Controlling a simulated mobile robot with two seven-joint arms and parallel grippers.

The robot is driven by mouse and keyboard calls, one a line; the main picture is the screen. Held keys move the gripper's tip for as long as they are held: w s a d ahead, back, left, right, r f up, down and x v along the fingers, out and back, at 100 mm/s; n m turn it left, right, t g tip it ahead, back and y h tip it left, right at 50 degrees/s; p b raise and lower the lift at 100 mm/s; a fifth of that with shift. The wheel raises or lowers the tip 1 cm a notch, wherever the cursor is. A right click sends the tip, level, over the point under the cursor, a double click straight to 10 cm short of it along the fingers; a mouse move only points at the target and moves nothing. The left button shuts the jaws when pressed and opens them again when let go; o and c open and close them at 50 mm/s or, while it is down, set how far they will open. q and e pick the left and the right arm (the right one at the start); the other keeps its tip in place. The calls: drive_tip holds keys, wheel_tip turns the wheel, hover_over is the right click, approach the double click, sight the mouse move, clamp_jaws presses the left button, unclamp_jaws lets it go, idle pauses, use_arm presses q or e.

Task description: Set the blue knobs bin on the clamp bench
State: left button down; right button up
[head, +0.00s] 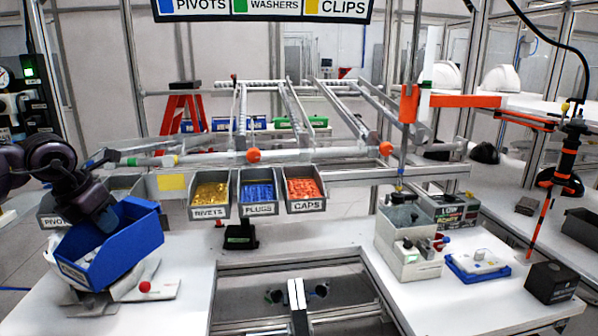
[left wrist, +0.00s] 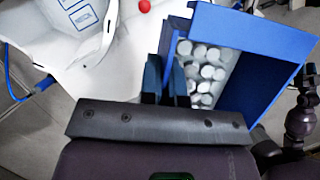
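The blue bin (head: 128,250) is at the left of the head view, tilted, with white round knobs inside; its front label is too small to read. My left gripper (head: 108,218) is at its upper rim. In the left wrist view the fingers (left wrist: 167,82) close on the wall of the blue bin (left wrist: 262,55), and the white knobs (left wrist: 203,72) show inside. The bin is over the left part of a white bench (head: 190,285), near grey-white pieces with a red knob (head: 145,287). Whether its base touches them is unclear. My right gripper is not in view.
Grey bins of rivets (head: 209,195), plugs (head: 257,192) and caps (head: 305,190) hang at the rack's front. A grey box (head: 410,255), a blue tray (head: 478,265) and a black box (head: 552,282) stand on the right. The white bench has bare space right of the blue bin.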

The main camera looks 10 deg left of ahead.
use_arm(q)
drive_tip(key=s+d+f+m+g, duration=0.2)
drive_tip(key=d+f+m, duration=0.4)
drive_tip(key=m, duration=0.5)
drive_tip(key=s+d+f+m+g, duration=0.2)
drive_tip(key=d+f+m, duration=0.4)
drive_tip(key=d+m, duration=0.4)
drive_tip(key=s+d+f+m+g+y+b, duration=0.1)
drive_tip(key=d+f+m+g, duration=0.3)
drive_tip(key=m, duration=0.8)
drive_tip(key=d+f, duration=0.2)
drive_tip(key=d, duration=0.2)
drive_tip(key=shift+s+d+f+g, duration=0.3)
drive_tip(key=shift+s+d+f, duration=0.05)
drive_tip(key=shift+s, duration=0.05)
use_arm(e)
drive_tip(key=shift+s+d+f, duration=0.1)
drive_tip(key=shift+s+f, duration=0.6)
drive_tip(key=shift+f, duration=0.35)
